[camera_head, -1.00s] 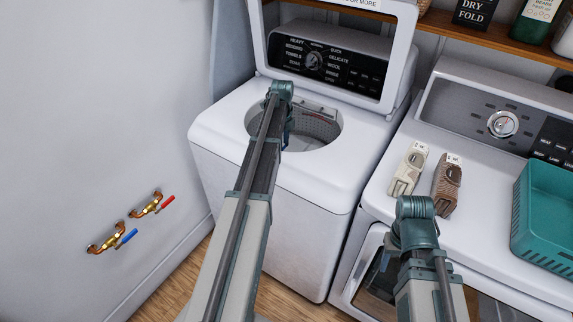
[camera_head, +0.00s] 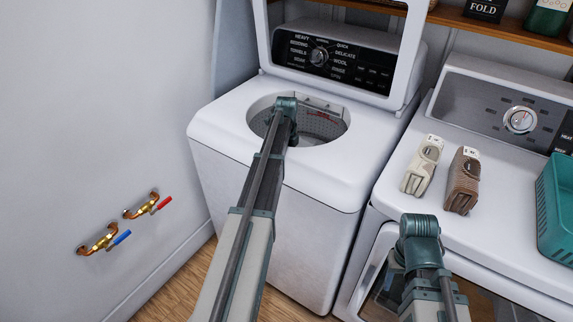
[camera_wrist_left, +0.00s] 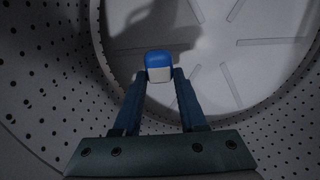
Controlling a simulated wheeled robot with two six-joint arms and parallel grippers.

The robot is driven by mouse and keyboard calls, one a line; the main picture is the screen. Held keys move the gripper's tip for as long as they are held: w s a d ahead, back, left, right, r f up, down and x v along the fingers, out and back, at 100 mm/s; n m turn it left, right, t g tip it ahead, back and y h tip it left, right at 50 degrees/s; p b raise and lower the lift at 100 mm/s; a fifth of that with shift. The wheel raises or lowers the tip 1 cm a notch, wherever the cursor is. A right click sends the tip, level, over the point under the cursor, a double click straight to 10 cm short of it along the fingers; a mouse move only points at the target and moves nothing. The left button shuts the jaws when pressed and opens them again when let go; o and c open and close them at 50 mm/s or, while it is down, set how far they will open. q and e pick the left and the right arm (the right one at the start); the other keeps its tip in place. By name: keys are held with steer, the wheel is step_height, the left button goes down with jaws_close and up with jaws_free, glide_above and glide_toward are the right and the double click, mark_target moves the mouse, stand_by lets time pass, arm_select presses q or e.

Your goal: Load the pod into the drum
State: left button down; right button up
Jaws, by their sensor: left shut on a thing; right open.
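The top-loading washer stands with its lid up, and its drum (camera_head: 322,124) is open; the drum's perforated wall and finned floor fill the left wrist view (camera_wrist_left: 60,100). My left gripper (camera_wrist_left: 160,88) is inside the drum, shut on the blue-and-white pod (camera_wrist_left: 159,66) at its fingertips, above the drum floor. In the head view the left arm's wrist covers the gripper and pod at the drum opening. My right gripper (camera_head: 392,280) is low in front of the dryer, partly hidden by its own wrist; it is open.
On the dryer top (camera_head: 500,225) lie a cream folded item (camera_head: 421,166) and a brown one (camera_head: 462,180), with a teal basket (camera_head: 557,210) at the right edge. The raised washer lid (camera_head: 400,60) stands behind the drum. Taps (camera_head: 140,208) stick out of the left wall.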

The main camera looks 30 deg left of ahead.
arm_select(q)
steer(key=shift+r, duration=0.1)
steer(key=shift+f+b, duration=0.6)
steer(key=shift+f, duration=0.1)
steer(key=shift+c, duration=2.3)
jaws_free()
steer(key=shift+r, duration=0.25)
step_height(320, 180, up, 13)
steer(key=p, duration=1.3)
